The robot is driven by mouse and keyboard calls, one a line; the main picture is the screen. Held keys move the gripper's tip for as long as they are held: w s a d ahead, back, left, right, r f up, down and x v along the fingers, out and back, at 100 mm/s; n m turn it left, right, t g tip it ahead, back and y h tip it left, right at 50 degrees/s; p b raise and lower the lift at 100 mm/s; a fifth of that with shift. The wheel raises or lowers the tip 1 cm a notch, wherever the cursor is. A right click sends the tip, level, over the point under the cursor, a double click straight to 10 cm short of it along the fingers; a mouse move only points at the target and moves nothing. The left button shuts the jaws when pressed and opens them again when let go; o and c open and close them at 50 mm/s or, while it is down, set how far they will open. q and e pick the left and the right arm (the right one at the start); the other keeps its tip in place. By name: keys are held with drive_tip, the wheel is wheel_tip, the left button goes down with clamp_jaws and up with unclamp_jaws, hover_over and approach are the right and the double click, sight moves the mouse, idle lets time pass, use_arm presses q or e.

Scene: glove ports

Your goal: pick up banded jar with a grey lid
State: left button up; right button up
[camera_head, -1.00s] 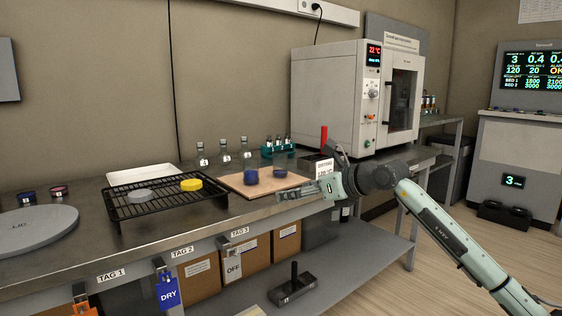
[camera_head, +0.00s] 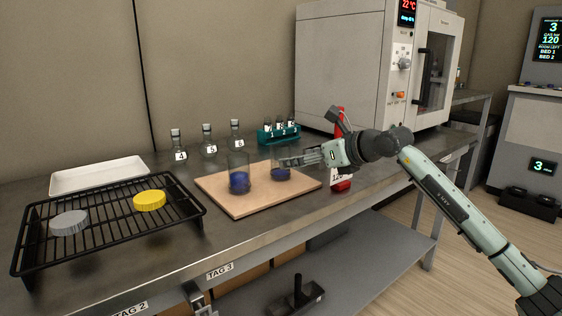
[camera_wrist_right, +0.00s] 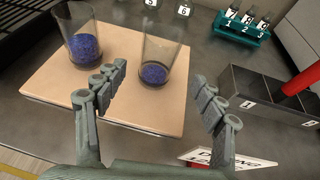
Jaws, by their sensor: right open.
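Two clear glass jars holding blue beads stand upright on a wooden board; neither wears a lid, and I cannot make out a band on either. The left jar (camera_head: 239,180) is fuller; it also shows in the wrist view (camera_wrist_right: 85,48). The right jar (camera_head: 281,174) has a low bead layer and shows in the wrist view (camera_wrist_right: 154,73). A grey lid (camera_head: 69,222) lies on the black rack, left of a yellow lid (camera_head: 149,200). My right gripper (camera_head: 284,161) is open and empty, its fingers (camera_wrist_right: 156,88) spread at the right jar's near side. My left gripper is out of view.
The board (camera_head: 217,193) lies between the wire rack (camera_head: 110,232) and a dark divided box (camera_wrist_right: 262,98). Small numbered bottles (camera_head: 208,142) and a teal vial rack (camera_head: 279,135) stand behind.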

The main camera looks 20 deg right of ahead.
drive_tip(key=x, duration=0.7)
drive_tip(key=shift+a+f+p, duration=0.2)
drive_tip(key=shift+f+p, duration=0.1)
drive_tip(key=shift+p, duration=0.05)
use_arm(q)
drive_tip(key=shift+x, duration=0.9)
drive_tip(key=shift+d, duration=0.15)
use_arm(e)
drive_tip(key=shift+s, duration=0.1)
drive_tip(key=c, duration=1.3)
